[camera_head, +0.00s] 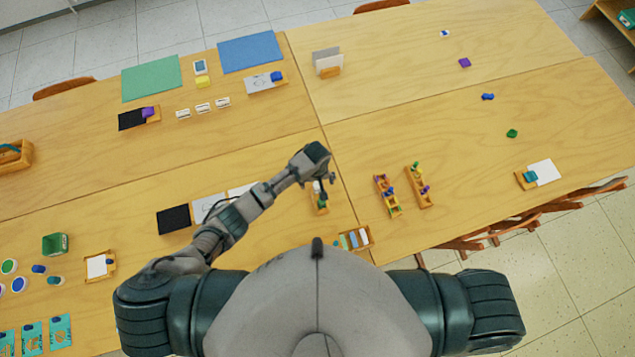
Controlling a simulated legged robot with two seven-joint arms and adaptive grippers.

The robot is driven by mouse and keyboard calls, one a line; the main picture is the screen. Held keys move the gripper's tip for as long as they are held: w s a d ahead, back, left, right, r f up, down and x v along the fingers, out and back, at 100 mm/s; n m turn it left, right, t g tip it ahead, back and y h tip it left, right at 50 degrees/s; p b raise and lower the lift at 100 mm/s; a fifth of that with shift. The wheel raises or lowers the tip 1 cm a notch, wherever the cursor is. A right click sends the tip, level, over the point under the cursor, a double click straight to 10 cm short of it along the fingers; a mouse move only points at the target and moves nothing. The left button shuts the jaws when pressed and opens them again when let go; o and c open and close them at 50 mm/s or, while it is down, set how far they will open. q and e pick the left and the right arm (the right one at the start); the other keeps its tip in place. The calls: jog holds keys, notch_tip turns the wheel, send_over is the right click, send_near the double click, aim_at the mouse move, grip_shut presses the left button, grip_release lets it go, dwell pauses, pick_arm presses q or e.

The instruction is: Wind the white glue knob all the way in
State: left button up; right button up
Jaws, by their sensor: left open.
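My left gripper (324,187) is over the middle of the near tables, pointing down at a small wooden holder (322,211). It is open, and its fingers hide part of the holder. A small white piece and a green piece show in the holder, right by the fingers. Which of these is the white glue knob is too small to tell, and so is how far it is wound. I cannot tell whether the fingers touch anything. My right gripper is out of view.
Two wooden holders with colored pieces (387,196) (419,186) stand to the right. A wooden box with colored strips (355,239) is close in front of me. A black sheet (173,219) lies left of my left forearm. The table's right half is mostly clear.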

pick_arm(q)
jog(key=m, duration=0.5)
jog(key=shift+m, duration=0.4)
jog(key=m, duration=0.5)
jog(key=shift+m, duration=0.4)
jog(key=c, duration=1.6)
jog(key=shift+o, duration=0.2)
